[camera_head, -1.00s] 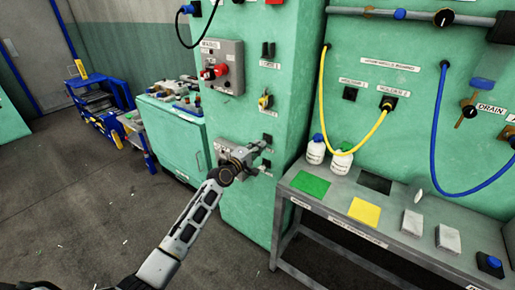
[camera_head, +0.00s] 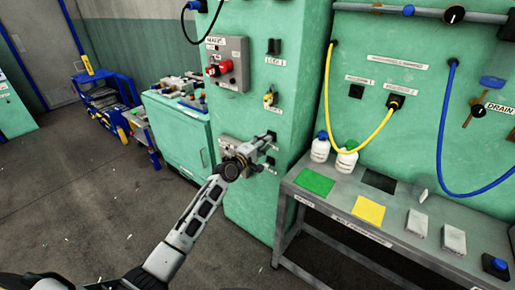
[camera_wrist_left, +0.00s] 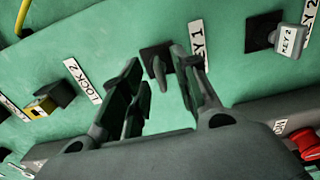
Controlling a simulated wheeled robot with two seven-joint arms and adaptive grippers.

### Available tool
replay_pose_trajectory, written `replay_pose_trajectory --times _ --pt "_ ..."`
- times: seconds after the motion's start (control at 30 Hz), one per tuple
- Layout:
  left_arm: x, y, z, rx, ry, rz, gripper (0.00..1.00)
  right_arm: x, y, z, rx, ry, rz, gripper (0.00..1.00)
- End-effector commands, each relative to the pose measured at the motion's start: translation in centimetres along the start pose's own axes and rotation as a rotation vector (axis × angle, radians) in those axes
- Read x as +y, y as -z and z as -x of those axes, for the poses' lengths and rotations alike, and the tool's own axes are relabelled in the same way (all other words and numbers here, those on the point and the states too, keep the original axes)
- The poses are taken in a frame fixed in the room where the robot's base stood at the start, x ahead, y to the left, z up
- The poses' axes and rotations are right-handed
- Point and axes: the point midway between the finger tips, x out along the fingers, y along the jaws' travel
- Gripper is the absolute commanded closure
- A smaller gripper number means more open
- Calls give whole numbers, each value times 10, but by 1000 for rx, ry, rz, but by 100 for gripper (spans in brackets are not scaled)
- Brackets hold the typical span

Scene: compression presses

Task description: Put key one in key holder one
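Key one (camera_wrist_left: 160,73), a thin grey tab seen nearly edge-on, stands at the black square key holder one (camera_wrist_left: 151,54), beside the "KEY 1" label (camera_wrist_left: 198,48) in the left wrist view. It appears seated there; its inner end is hard to see. My left gripper (camera_wrist_left: 160,85) is open around key one, with a visible gap to each finger. In the head view the left gripper (camera_head: 268,152) is at the lower part of the green cabinet, and key one is too small to make out. My right gripper is not in view.
Key two (camera_wrist_left: 291,40) sits in its holder on the right in the left wrist view. The "LOCK 2" fitting (camera_wrist_left: 60,93) and a yellow-tagged part (camera_wrist_left: 40,107) are on the left. A grey table (camera_head: 325,208) with bottles stands right of the cabinet (camera_head: 300,60).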

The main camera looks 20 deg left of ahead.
Motion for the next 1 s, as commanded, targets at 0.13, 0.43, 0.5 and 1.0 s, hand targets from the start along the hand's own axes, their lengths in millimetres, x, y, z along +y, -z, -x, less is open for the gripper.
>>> replay_pose_trajectory --times 0.13,0.43,0.5,1.0 --pt "-1 0 4 1 1 0 69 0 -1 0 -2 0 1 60" --pt "-1 0 24 0 1 1 69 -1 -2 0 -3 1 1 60" --pt "0 0 30 0 1 0 69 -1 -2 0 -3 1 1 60" --pt "-1 0 74 0 1 -1 69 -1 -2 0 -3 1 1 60"
